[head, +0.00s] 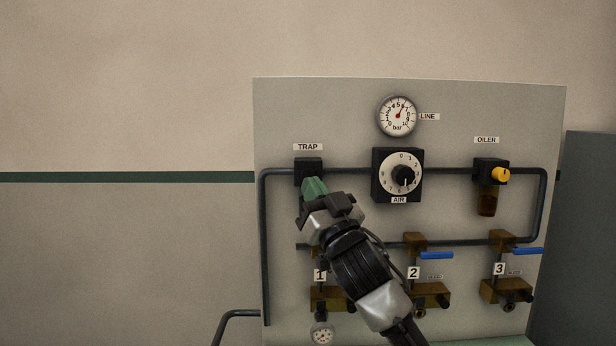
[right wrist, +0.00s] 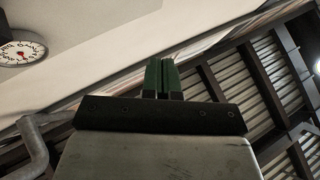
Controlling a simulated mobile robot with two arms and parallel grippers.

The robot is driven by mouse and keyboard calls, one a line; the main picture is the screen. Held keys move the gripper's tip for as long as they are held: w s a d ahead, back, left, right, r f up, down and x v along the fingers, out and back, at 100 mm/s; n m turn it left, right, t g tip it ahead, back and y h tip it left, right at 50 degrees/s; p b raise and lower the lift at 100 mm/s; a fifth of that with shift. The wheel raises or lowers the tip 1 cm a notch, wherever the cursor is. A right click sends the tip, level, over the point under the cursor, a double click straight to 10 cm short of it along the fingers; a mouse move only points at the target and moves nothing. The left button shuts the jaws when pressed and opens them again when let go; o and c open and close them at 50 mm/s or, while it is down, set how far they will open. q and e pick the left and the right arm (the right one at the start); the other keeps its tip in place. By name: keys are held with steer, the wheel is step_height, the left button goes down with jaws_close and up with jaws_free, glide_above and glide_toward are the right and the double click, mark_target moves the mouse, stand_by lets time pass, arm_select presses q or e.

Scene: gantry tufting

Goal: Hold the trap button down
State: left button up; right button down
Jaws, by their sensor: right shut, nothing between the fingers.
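The trap (head: 308,168) is a black block on the pipe at the panel's upper left, under a TRAP label (head: 308,147). My right gripper (head: 312,184) reaches up to it from below right. Its green fingers are shut with nothing between them, and their tips overlap the lower part of the trap in the head view. The trap button cannot be made out; the fingers may cover it, and I cannot tell whether they touch it. The shut fingers also show in the right wrist view (right wrist: 161,76). My left gripper is not in view.
The grey panel (head: 450,105) carries a LINE gauge (head: 398,116), an AIR dial (head: 397,174), an OILER (head: 489,176) with an orange knob, and brass valves with blue levers (head: 436,255) below. Dark pipes run between them. The wall left of the panel is clear.

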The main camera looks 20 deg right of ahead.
stand_by(0.3)
steer(key=w+d, duration=0.2)
steer(key=w, duration=0.6)
steer(key=shift+w+d, duration=0.2)
steer(key=shift+w, duration=0.05)
steer(key=shift+w, duration=0.1)
stand_by(1.9)
steer(key=shift+w+d+p, duration=0.1)
steer(key=shift+w+p, duration=0.2)
steer(key=shift+p, duration=0.05)
steer(key=shift+w+d, duration=0.2)
steer(key=shift+w, duration=0.25)
stand_by(3.8)
